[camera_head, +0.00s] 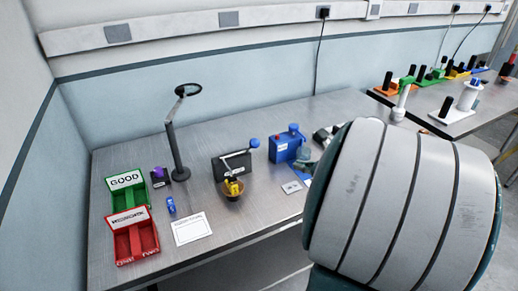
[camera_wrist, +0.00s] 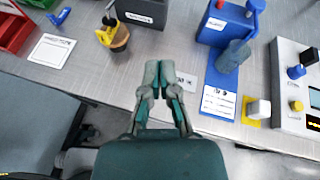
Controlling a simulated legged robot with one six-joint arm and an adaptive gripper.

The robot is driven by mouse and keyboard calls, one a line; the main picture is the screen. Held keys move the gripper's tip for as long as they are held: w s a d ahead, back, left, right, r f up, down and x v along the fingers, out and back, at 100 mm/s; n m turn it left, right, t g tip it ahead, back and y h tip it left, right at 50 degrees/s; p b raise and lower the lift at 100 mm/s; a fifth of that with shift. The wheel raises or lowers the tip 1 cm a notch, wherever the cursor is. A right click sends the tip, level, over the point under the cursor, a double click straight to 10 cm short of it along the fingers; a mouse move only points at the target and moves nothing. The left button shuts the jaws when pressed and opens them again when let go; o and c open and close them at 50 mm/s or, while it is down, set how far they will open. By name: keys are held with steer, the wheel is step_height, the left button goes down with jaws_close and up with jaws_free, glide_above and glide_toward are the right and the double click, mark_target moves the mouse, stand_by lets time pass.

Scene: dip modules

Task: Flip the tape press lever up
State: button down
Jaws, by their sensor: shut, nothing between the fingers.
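A dark box (camera_head: 232,166) stands mid-bench in the head view, with a silver lever (camera_head: 238,152) sloping up to the right to a blue ball knob (camera_head: 254,142). A blue box (camera_head: 280,149) with red on top stands to its right. The wrist view shows the dark box (camera_wrist: 146,10) at the top and the blue box (camera_wrist: 214,28) at upper right, with a grey-blue part (camera_wrist: 233,56) at its front. I cannot tell for certain which holds the tape press lever. My gripper (camera_wrist: 158,64) is shut and empty, apart from both boxes; my arm hides much in the head view.
A brown bowl (camera_head: 233,196) with a yellow part sits before the dark box. Green (camera_head: 126,190) and red (camera_head: 135,238) trays and a lamp (camera_head: 178,150) stand left. A white device (camera_wrist: 287,72) with coloured knobs is right. The bench front edge is near my gripper.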

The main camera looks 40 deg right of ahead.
steer(key=shift+w+a, duration=0.1)
steer(key=shift+a, duration=0.05)
steer(key=w+a+r+x, duration=0.1)
steer(key=r+x, duration=0.1)
steer(key=x, duration=1)
steer(key=shift+w+r, duration=0.2)
steer(key=shift+w, duration=0.2)
steer(key=shift+d, duration=0.15)
steer(key=shift+r, duration=0.1)
steer(key=shift+w+r+g, duration=0.15)
steer(key=shift+r+g, duration=0.05)
steer(key=shift+g, duration=0.1)
